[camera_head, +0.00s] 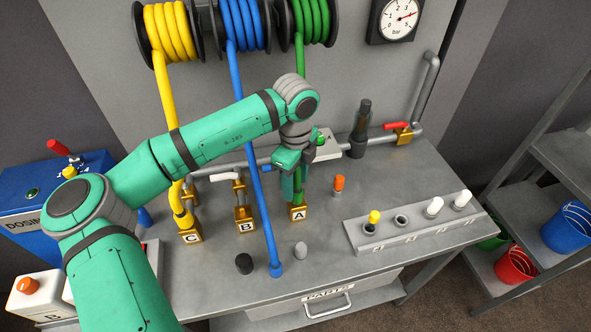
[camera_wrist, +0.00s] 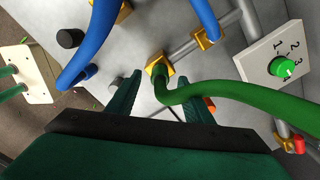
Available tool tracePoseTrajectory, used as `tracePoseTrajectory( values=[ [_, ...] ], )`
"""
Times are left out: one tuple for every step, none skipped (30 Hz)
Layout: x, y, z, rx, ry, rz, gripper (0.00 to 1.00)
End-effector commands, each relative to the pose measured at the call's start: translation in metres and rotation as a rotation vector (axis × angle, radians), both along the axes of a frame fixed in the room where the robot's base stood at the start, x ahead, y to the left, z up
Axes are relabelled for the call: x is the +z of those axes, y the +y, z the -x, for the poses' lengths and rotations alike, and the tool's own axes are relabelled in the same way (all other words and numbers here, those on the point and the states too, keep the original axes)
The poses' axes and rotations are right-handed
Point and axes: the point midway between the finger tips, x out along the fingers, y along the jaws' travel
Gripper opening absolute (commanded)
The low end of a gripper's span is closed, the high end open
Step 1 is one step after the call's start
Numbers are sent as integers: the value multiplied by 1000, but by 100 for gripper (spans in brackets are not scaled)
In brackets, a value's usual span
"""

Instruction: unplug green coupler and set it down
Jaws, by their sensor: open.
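The green hose (camera_head: 301,60) hangs from its reel and runs down behind my wrist. Its lower end, the green coupler (camera_head: 298,197), sits in the brass block marked A (camera_head: 298,213). In the wrist view the coupler (camera_wrist: 158,76) stands in the brass socket (camera_wrist: 160,63), and the green hose (camera_wrist: 230,92) bends away to the right. My gripper (camera_head: 290,187) is above port A, its fingers pointing down. In the wrist view the open gripper (camera_wrist: 158,92) has one finger on each side of the coupler; contact is not visible.
The blue hose (camera_head: 258,170) runs down close left of my gripper to the bench. The yellow hose (camera_head: 170,120) goes to block C. An orange-topped plug (camera_head: 339,184) stands right of A. A grey rack (camera_head: 420,232) holds several caps. The bench front is partly clear.

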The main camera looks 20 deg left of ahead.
Motion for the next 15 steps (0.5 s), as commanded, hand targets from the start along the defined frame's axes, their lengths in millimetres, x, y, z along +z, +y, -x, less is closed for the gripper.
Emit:
tracePoseTrajectory(
  values=[
    [-8,0,1,0,1,1,47],
    [-12,0,1,0,1,1,47],
    [-17,0,1,0,1,0,47],
    [-21,0,0,0,1,0,47],
    [-25,0,0,0,0,0,47],
    [-28,0,0,0,0,0,47],
    [-31,0,0,0,0,0,47],
    [-33,0,0,0,0,1,47],
    [-36,0,0,0,0,1,47],
    [-37,0,0,0,0,1,47],
    [-38,0,0,0,-1,1,47],
    [-39,0,0,0,-1,1,47],
    [-40,0,0,0,-1,1,47],
    [-40,0,0,0,-1,1,47],
    [-40,0,0,0,-1,1,47]
  ],
)
